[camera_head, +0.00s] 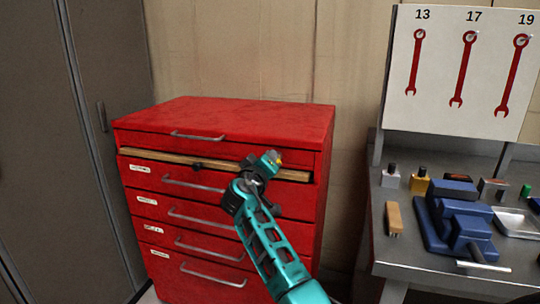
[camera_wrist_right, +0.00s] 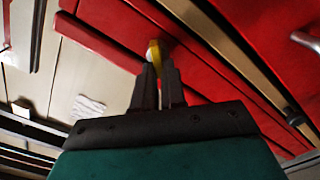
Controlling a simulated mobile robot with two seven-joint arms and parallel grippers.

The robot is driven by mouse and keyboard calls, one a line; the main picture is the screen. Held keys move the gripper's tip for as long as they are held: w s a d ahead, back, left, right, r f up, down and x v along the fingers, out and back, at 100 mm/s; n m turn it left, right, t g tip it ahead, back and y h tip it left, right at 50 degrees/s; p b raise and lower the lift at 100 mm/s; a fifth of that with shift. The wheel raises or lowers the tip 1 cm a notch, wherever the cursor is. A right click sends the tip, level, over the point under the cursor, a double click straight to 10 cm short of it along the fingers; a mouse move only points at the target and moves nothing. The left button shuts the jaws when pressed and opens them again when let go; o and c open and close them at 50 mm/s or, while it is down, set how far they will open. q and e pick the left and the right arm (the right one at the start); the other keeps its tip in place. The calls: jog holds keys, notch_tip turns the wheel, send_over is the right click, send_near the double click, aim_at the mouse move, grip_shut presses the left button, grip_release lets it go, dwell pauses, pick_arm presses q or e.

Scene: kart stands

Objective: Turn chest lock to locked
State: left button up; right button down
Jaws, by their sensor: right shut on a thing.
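The red chest (camera_head: 230,112) stands against the wall, with several drawers and metal handles on its front. My right gripper (camera_head: 272,158) is at the upper right of the chest's front. In the right wrist view, my right gripper (camera_wrist_right: 158,92) has its fingers close together on the chest lock (camera_wrist_right: 154,52), a small yellow and white piece on the red front. The lock's outer end is hidden between the fingertips, so its turned position cannot be read. My left gripper is in neither view.
A wooden strip (camera_head: 150,156) crosses the chest's front below the top drawer. A grey cabinet (camera_head: 60,120) stands left. On the right, a metal workbench (camera_head: 400,255) holds a blue vise (camera_head: 465,220) and small items, below a wrench board (camera_head: 460,100).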

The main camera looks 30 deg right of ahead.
pick_arm(q)
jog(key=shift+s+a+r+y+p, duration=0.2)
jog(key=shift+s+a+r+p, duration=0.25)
jog(key=shift+p, duration=0.6)
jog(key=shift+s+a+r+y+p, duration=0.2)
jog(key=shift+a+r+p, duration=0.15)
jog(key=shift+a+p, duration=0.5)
pick_arm(e)
jog(key=shift+w+a+f+n, duration=0.1)
jog(key=shift+f+n, duration=0.05)
jog(key=shift+n, duration=2)
jog(key=shift+w+a+f+n, duration=0.1)
jog(key=shift+f+n, duration=0.05)
jog(key=shift+n, duration=2)
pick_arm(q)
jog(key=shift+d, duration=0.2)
pick_arm(e)
jog(key=c, duration=1.2)
grip_release()
jog(key=shift+f, duration=0.15)
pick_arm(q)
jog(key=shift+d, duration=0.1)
